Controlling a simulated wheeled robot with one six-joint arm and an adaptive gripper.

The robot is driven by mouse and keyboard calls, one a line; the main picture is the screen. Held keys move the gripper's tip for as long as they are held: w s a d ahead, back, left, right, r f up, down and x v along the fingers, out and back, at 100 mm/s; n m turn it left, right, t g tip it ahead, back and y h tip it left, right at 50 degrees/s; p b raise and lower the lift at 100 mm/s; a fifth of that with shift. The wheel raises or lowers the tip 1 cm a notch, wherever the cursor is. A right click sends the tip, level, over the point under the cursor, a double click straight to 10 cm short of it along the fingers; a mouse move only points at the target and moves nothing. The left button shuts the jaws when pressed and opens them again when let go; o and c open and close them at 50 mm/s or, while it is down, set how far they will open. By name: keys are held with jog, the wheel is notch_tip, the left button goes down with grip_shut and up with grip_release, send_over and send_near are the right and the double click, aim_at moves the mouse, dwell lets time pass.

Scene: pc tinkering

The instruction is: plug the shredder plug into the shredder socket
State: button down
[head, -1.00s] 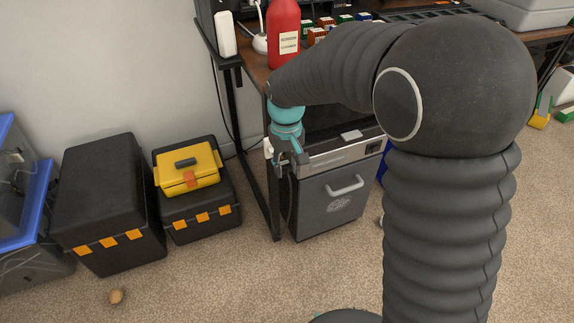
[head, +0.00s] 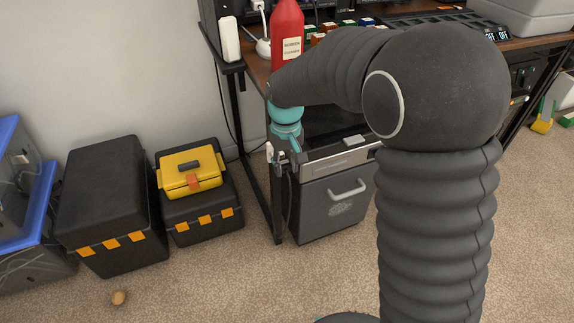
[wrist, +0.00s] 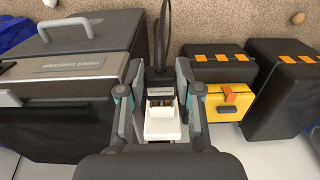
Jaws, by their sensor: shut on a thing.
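The shredder (head: 335,198), a dark grey box with a light handle, stands under the desk; it also shows at the left of the wrist view (wrist: 62,100). My gripper (head: 284,157) is beside the shredder's upper left corner, near the desk leg. In the wrist view my gripper (wrist: 158,88) is shut on the dark shredder plug (wrist: 158,77), whose black cord runs away upward. A white block, seemingly the shredder socket (wrist: 164,123), lies between the fingers on the camera side of the plug. Brownish metal shows between them. I cannot tell whether they touch.
A yellow toolbox (head: 190,178) sits on a black case (head: 203,220), with a larger black case (head: 105,205) to its left. The desk leg (head: 277,205) stands close to my gripper. Carpet in front is clear except for a small brown object (head: 119,298).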

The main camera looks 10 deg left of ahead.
aim_at(284, 164)
jog(key=shift+w+a, duration=0.3)
jog(key=shift+w, duration=0.2)
jog(key=c, duration=0.7)
grip_release()
jog(key=shift+r, duration=2.5)
